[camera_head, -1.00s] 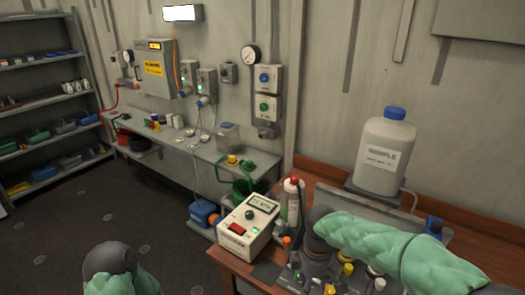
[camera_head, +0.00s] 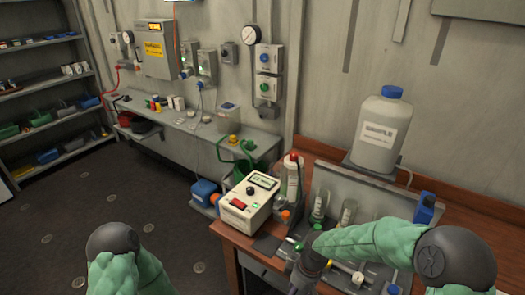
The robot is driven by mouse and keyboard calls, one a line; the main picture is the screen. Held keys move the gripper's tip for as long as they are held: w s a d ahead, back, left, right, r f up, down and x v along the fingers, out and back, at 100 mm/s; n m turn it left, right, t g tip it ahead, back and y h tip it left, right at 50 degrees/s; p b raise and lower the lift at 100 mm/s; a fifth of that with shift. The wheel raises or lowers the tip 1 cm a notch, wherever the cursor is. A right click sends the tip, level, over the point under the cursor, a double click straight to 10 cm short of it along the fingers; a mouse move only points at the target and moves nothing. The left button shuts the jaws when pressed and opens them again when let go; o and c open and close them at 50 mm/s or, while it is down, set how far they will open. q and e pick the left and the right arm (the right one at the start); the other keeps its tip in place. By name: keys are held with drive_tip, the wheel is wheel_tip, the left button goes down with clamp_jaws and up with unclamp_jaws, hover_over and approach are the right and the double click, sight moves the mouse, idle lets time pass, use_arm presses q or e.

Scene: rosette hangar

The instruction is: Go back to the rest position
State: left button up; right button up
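My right arm, in a green sleeve, comes in from the right over the wooden desk (camera_head: 228,247). Its dark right gripper (camera_head: 301,282) points down at the desk's front edge, partly cut off by the bottom of the picture. Whether it is open or shut does not show. My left arm shows only as a green sleeve and dark joint at the bottom left. My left gripper is out of the picture.
A white meter box (camera_head: 248,205) stands on the desk beside a spray bottle (camera_head: 292,178). A tray with vials and a large sample jug (camera_head: 381,135) are behind my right arm. A metal bench (camera_head: 180,128) and shelves (camera_head: 45,95) stand further left; dark floor lies between.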

drive_tip(key=s+f+m+t+y, duration=0.1)
drive_tip(key=s+f+m, duration=1)
drive_tip(key=s+f, duration=0.4)
wheel_tip(320, 180, down, 4)
drive_tip(key=shift+a+r+y, duration=0.25)
drive_tip(key=shift+y, duration=0.05)
drive_tip(key=shift+d, duration=0.1)
idle(0.9)
